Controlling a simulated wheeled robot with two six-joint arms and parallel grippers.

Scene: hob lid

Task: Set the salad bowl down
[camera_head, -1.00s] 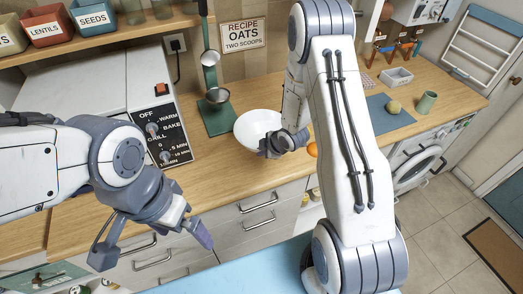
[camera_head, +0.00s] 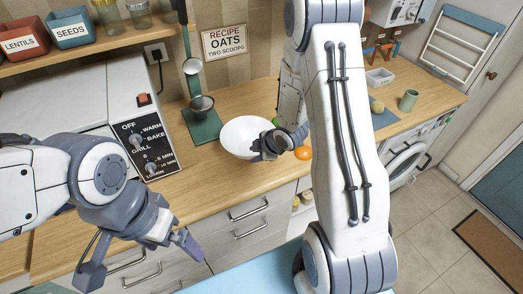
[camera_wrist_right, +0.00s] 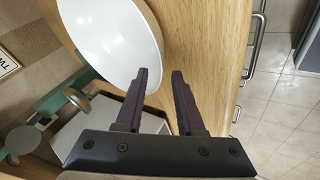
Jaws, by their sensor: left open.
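The white salad bowl (camera_head: 243,133) appears to sit upright on the wooden counter, right of the green ladle stand. My right gripper (camera_head: 262,150) is at the bowl's near right side. In the right wrist view, the bowl (camera_wrist_right: 105,35) fills the upper left. My right gripper (camera_wrist_right: 161,72) has its fingers apart; the left finger overlaps the bowl's edge, and the right finger is over bare wood outside it. Whether either finger touches the bowl cannot be told. My left gripper (camera_head: 140,263) is open and empty in front of the drawers, well away from the bowl.
A green stand with hanging ladles (camera_head: 203,122) is just left of the bowl, and an oven (camera_head: 147,140) is further left. An orange (camera_head: 304,153) lies right of the bowl. Drawers (camera_head: 250,220) are below the counter edge. Bare wood (camera_head: 200,175) lies in front of the stand.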

